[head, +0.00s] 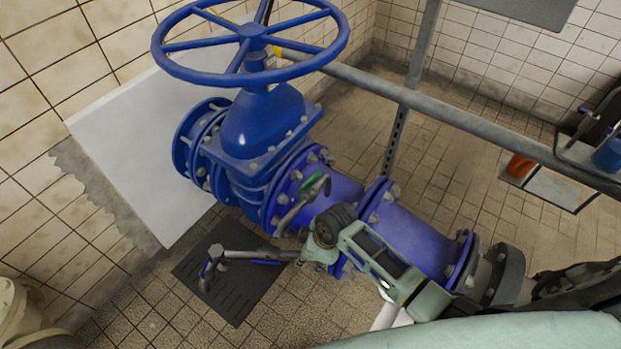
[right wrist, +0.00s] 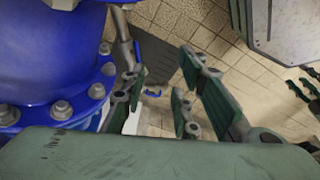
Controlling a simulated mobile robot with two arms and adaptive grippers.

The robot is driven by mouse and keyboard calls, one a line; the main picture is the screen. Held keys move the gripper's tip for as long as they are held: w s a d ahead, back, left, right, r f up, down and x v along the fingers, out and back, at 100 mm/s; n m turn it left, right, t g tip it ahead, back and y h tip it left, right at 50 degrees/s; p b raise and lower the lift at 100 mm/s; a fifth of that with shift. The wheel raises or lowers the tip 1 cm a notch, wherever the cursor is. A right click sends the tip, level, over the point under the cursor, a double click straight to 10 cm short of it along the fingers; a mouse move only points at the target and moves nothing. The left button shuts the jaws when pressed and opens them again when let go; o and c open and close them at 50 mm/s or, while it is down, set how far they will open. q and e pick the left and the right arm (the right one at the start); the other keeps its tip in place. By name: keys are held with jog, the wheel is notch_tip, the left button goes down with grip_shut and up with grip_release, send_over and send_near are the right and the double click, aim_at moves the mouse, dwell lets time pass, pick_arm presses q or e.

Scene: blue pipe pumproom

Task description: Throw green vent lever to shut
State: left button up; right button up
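The green vent lever (head: 317,186) shows in the head view as a small green handle at the tip of a grey stub pipe (head: 290,214), in front of the big blue valve (head: 262,125). My right gripper (head: 322,240) comes in from the right over the blue pipe. Its fingers are just below and right of the lever, and I cannot tell whether they touch it. In the right wrist view the gripper (right wrist: 156,84) has its green fingers spread, with nothing visibly held between them. The lever is not clear in that view.
A blue handwheel (head: 250,32) tops the valve. A lower grey pipe with a blue lever (head: 208,268) sits over a dark floor grate (head: 238,292). A grey rail (head: 450,115) crosses behind. The blue pipe (head: 422,240) runs to the right. Tiled floor is open behind the rail.

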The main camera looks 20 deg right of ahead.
notch_tip(320, 180, up, 7)
jog(key=w+a+n, duration=0.1)
jog(key=a+n, duration=0.1)
notch_tip(320, 180, up, 16)
jog(key=n+g+h, duration=0.2)
jog(key=n, duration=1)
send_over(311, 179)
jog(key=shift+b, duration=0.3)
pick_arm(q)
jog(key=shift+w+d+f, duration=0.1)
jog(key=shift+w+f, duration=0.05)
jog(key=shift+f, duration=0.15)
pick_arm(e)
notch_tip(311, 179, down, 7)
jog(key=shift+f, duration=0.2)
jog(key=shift+c, duration=0.4)
grip_shut()
